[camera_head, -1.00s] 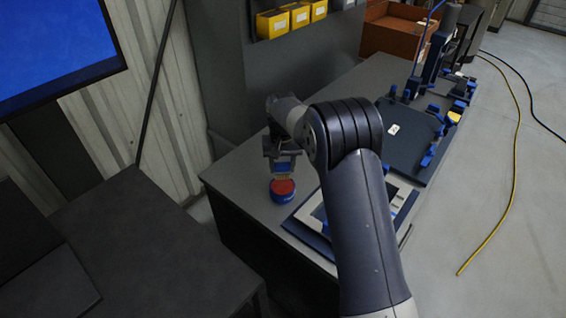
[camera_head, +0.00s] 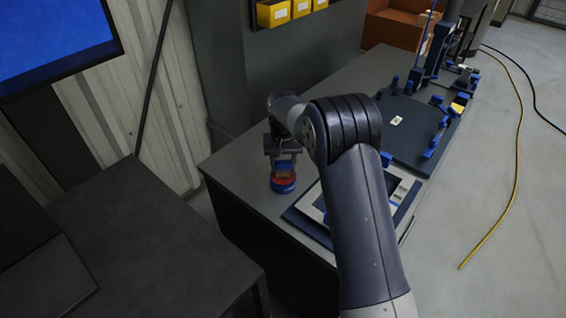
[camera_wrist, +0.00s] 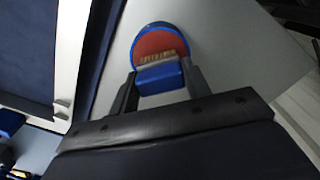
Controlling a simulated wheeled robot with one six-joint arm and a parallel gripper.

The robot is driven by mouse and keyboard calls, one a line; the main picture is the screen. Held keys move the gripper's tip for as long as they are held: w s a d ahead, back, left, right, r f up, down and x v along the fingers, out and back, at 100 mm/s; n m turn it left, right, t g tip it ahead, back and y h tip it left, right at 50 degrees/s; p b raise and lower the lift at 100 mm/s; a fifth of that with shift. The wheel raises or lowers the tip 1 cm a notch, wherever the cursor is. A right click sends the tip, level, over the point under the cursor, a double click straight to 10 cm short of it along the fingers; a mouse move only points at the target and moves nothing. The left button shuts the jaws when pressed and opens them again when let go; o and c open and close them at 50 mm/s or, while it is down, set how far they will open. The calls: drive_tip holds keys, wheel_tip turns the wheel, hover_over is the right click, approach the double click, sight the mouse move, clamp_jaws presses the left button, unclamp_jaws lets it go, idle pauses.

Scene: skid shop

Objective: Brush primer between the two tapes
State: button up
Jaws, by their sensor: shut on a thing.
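My gripper (camera_head: 283,157) is shut on a brush (camera_wrist: 158,75) with a blue body and pale bristles. In the wrist view the bristles reach over the red primer in a round blue pot (camera_wrist: 137,32); I cannot tell how deep they are in it. The pot also shows in the head view (camera_head: 284,185), on the bench near its left corner, below my gripper. Right of the pot lies a dark blue board with a pale frame (camera_head: 307,205), partly hidden by my arm. The two tapes cannot be made out.
The grey bench (camera_head: 240,160) runs away to the upper right. A dark fixture plate (camera_head: 415,125) with blue clamps lies farther along it. Yellow bins (camera_head: 272,13) hang above the back. A yellow cable (camera_head: 516,150) lies on the floor at right.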

sight(283, 162)
drive_tip(key=shift+f, duration=0.6)
idle(1.2)
drive_tip(key=shift+r, duration=0.1)
drive_tip(key=shift+r+p, duration=2.15)
drive_tip(key=shift+r, duration=1.35)
